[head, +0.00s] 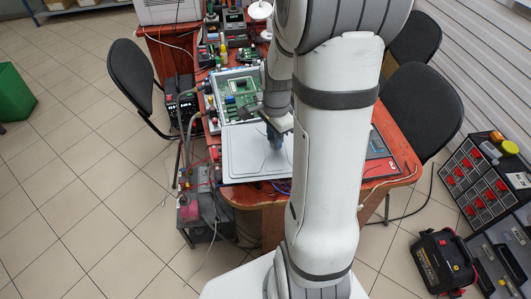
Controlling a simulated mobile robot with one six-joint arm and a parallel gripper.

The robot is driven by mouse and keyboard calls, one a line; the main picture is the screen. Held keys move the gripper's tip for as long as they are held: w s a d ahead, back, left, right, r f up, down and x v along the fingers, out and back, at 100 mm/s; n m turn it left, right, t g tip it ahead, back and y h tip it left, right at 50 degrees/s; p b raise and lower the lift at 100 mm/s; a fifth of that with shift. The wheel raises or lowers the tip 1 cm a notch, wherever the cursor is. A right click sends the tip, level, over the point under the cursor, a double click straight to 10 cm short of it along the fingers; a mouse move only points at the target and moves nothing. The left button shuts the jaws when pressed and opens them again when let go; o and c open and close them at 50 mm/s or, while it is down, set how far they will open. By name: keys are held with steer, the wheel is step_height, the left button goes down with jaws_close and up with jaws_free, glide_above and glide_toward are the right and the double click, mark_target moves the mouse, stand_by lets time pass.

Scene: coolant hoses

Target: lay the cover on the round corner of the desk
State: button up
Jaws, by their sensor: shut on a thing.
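The cover (240,158) is a flat, pale grey panel with a raised rim, in the middle of the head view. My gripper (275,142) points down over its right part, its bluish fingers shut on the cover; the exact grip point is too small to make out. The cover appears level, over the front left part of the reddish-brown desk (402,168). I cannot tell whether it touches the desktop. The desk's front left rounded corner (232,196) shows just below the cover. My arm hides the cover's right side and much of the desk.
Just behind the cover is an open case with a green circuit board (238,92), hoses on its left. A grey unit with a pink container (190,211) stands left of the desk. A dark flat device (378,148) lies at right. Chairs (132,75) flank the desk.

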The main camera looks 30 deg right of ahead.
mark_target(274, 150)
step_height(274, 150, down, 6)
steer(key=shift+w+d+f, duration=0.1)
steer(key=shift+w, duration=0.05)
steer(key=shift+f, duration=1.8)
steer(key=shift+f+b, duration=0.2)
steer(key=shift+b, duration=0.1)
steer(key=o, duration=1)
steer(key=shift+c, duration=0.2)
